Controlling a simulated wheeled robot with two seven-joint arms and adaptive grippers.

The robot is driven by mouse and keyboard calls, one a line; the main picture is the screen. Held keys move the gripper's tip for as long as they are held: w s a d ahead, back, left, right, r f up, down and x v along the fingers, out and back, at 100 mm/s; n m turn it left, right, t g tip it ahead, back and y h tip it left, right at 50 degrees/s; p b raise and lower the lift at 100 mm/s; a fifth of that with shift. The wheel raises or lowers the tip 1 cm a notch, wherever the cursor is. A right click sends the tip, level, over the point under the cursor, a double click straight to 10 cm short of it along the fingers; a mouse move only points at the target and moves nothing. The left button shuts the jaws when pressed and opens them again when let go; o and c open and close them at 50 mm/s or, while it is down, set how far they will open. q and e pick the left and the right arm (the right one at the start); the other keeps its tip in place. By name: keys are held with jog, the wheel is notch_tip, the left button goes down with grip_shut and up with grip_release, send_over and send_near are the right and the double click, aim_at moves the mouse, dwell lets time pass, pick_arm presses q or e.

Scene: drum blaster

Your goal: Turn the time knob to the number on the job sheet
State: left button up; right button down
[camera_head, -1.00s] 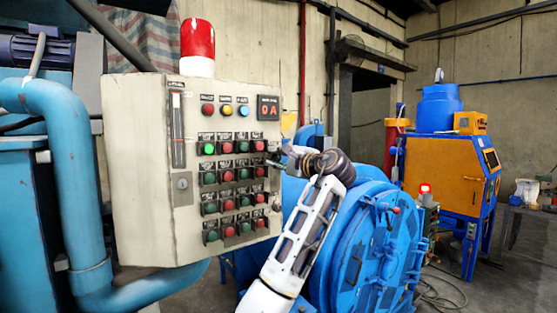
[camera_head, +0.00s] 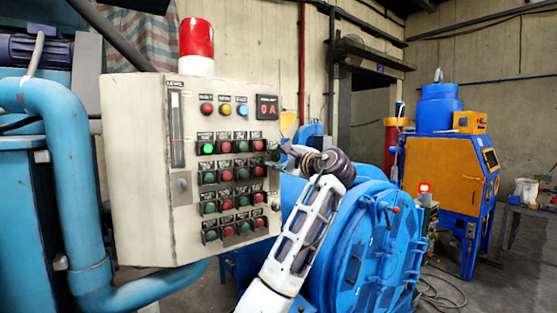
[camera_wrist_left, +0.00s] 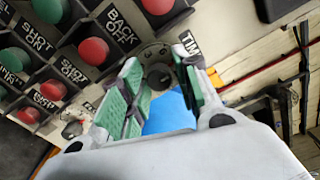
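The grey control panel (camera_head: 140,130) stands left of centre in the head view. My left gripper (camera_head: 275,156) is at its right edge, seen from the side and small. In the left wrist view the dark round time knob (camera_wrist_left: 159,75) sits on the panel beside a partly hidden label (camera_wrist_left: 189,43) starting "TM" or "TIM". My left gripper (camera_wrist_left: 157,82) has its green-padded fingers apart, one on each side of the knob; I cannot tell whether they touch it. No job sheet can be made out. My right gripper is not in view.
Rows of green and red buttons (camera_wrist_left: 93,51) lie close to the left finger. A red display (camera_head: 267,107) reads 0 A above the gripper. The blue drum machine (camera_head: 365,240) stands behind and right of my arm. A thick blue pipe (camera_head: 75,190) runs left of the panel.

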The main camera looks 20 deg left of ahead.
pick_arm(q)
jog(key=shift+s+d, duration=0.1)
jog(key=v, duration=1.1)
jog(key=shift+s+d, duration=0.25)
jog(key=shift+d, duration=0.1)
